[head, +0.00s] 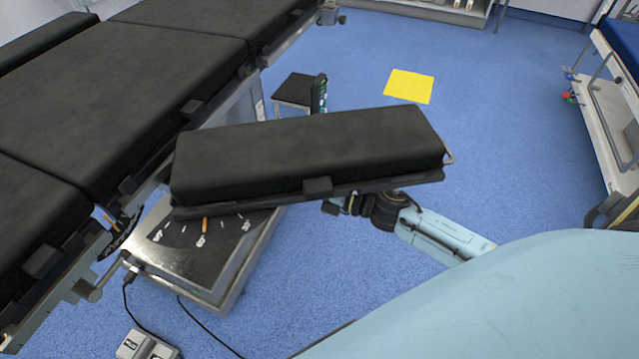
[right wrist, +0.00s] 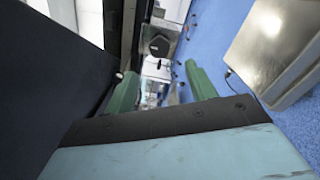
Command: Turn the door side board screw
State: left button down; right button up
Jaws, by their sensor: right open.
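The black padded side board (head: 305,150) sticks out from the operating table (head: 120,80) across the middle of the head view. My right arm reaches in from the lower right, and my right gripper (head: 340,207) is under the board's near edge, mostly hidden by it. In the right wrist view my right gripper (right wrist: 162,82) shows two green fingers, apart, with nothing between them. A dark round knob (right wrist: 159,45) on a metal bracket appears beyond the fingers. It may be the side board screw; I cannot tell. The screw is not visible in the head view. My left gripper is out of view.
The table's metal base (head: 195,265) stands on the blue floor below the board. A foot pedal (head: 145,345) with cables lies at the lower left. A yellow floor patch (head: 408,86) and a trolley (head: 610,90) are farther off.

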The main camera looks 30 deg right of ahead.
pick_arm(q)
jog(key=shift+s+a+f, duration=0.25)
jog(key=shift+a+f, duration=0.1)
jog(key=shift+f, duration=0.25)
pick_arm(e)
jog(key=shift+v, duration=2.35)
